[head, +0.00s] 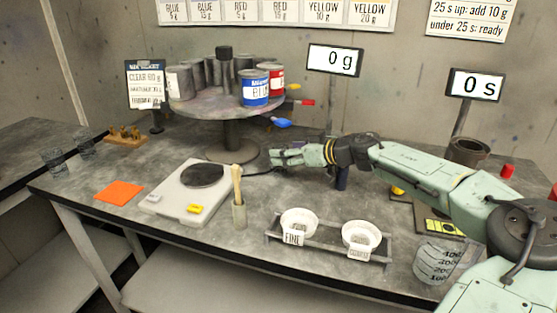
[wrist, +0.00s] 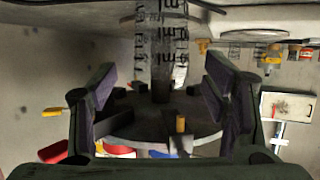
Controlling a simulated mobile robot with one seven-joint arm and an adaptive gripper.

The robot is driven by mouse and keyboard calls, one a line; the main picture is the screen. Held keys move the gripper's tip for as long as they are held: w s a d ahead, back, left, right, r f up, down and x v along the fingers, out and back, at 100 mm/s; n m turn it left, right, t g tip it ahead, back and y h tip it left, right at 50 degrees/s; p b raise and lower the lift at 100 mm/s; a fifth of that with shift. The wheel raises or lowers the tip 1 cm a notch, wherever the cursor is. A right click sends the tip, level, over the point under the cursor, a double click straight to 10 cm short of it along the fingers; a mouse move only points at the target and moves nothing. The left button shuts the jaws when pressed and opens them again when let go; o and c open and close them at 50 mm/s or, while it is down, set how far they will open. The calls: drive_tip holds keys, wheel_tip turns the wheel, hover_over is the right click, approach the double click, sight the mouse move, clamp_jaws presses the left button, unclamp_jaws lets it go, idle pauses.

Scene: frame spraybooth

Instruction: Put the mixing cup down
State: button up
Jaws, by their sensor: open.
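No contact with either pad shows.
A scale (head: 185,203) lies left of my gripper, its display reading 0 g. The turntable (head: 212,105) carries several paint cans behind. A stick holder (head: 239,213) and a strainer rack (head: 330,247) are in front.

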drive_tip(key=p+x, duration=0.1)
drive_tip(key=x, duration=0.2)
drive_tip(key=shift+a+r, duration=0.15)
drive_tip(key=shift+r, duration=0.05)
drive_tip(key=shift+w+a+f, duration=0.3)
drive_tip(key=shift+c, duration=0.6)
drive_tip(key=c, duration=0.9)
drive_tip(key=shift+r, duration=0.2)
